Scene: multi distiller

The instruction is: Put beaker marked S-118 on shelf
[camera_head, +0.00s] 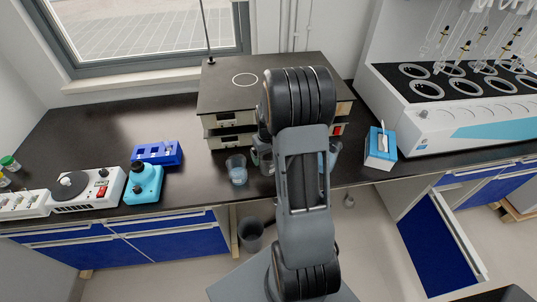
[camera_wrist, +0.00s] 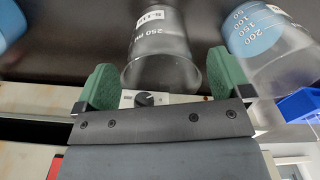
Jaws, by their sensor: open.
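In the wrist view a clear glass beaker (camera_wrist: 162,55) stands between the two green fingers of my gripper (camera_wrist: 160,68). Its printing is inverted; it reads 250 ml and a label starting like S-11, the last character unclear. The fingers are open, one on each side of the beaker, with small gaps visible. A second beaker with blue contents or marking (camera_wrist: 262,40) is just right of the fingers. In the head view my arm hides the gripper and most of the beaker between the fingers. Which surface is the shelf is unclear; a dark-topped tiered stand (camera_head: 225,95) is at the back.
A clear beaker (camera_head: 237,170) stands left of my arm. A blue-and-white tissue box (camera_head: 380,150) is right of it. A large white heating unit (camera_head: 450,125) fills the right.

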